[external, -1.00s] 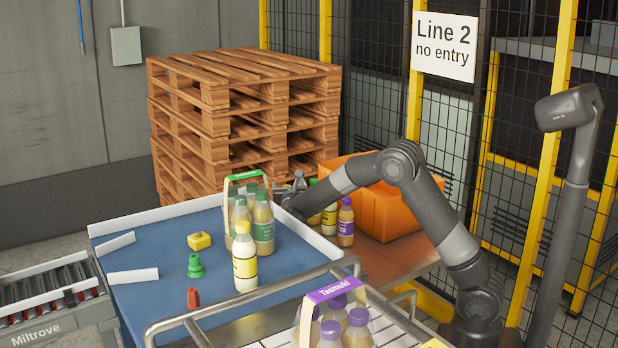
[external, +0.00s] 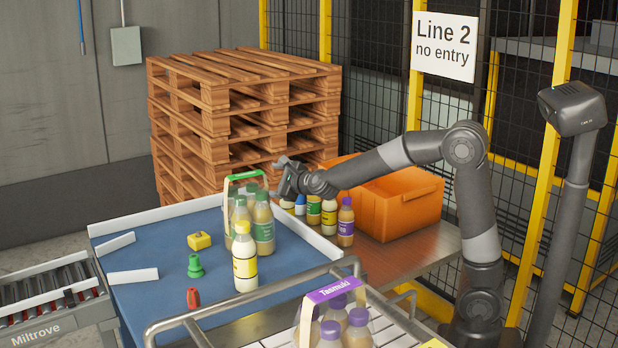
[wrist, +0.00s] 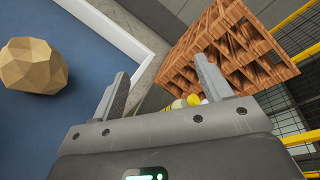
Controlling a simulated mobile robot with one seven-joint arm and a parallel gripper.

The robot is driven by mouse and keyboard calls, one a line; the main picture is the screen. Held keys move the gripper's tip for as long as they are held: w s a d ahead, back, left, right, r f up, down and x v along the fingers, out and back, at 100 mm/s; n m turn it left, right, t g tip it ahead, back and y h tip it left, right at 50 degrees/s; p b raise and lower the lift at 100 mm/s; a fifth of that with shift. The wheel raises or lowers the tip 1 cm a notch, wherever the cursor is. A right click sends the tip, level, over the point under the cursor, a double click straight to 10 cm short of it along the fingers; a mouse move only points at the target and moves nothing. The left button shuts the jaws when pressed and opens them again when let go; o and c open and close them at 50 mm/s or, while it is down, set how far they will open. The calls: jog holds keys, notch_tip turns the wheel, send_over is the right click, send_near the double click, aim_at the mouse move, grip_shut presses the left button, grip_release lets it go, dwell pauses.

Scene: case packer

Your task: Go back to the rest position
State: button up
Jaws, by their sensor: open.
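My gripper (external: 283,172) is raised above the row of bottles at the back right edge of the blue table, in the external view. In the wrist view my gripper (wrist: 160,85) shows two grey fingers spread wide apart with nothing between them. Several bottles stand below it on the brown side surface, among them a purple-capped bottle (external: 346,222) and a yellow-labelled bottle (external: 329,216). In the wrist view, small parts of bottle tops (wrist: 193,100) show beyond the fingers.
The blue table (external: 150,245) holds a green-handled bottle carrier (external: 243,177), a yellow-labelled bottle (external: 245,262) and small coloured parts. An orange bin (external: 405,212) stands right of the bottles. Stacked pallets (external: 240,100) and a yellow-framed fence (external: 550,150) stand behind. A purple carrier (external: 332,291) is in front.

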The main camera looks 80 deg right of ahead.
jog(key=s+a+n+y, duration=0.1)
jog(key=s+a+n, duration=0.1)
jog(key=a+n, duration=0.1)
jog(key=s+a+r+n+y, duration=0.1)
jog(key=s+a+n+y, duration=0.1)
jog(key=a+n, duration=0.1)
jog(key=s+a+r+n+y, duration=0.1)
jog(key=s+a+n, duration=0.1)
jog(key=a+n, duration=0.1)
jog(key=shift+a+y, duration=0.4)
jog(key=shift+a, duration=0.1)
jog(key=s+a+n+y, duration=0.1)
jog(key=s+a+n, duration=0.1)
jog(key=s+a+n+g+y, duration=0.1)
jog(key=s+a+n, duration=0.1)
jog(key=s+n, duration=0.1)
jog(key=s+a+f+n, duration=0.1)
jog(key=s+a+n, duration=0.2)
jog(key=shift+y, duration=0.4)
jog(key=s+a+f+n+g, duration=0.2)
jog(key=s+n, duration=0.6)
jog(key=s, duration=0.4)
jog(key=s+a+f+n+g, duration=0.3)
jog(key=s+f+n, duration=0.3)
jog(key=s, duration=0.6)
jog(key=shift+a+f+n+g+y, duration=0.2)
jog(key=shift+f+n+g+y, duration=0.15)
jog(key=shift+n+g, duration=0.5)
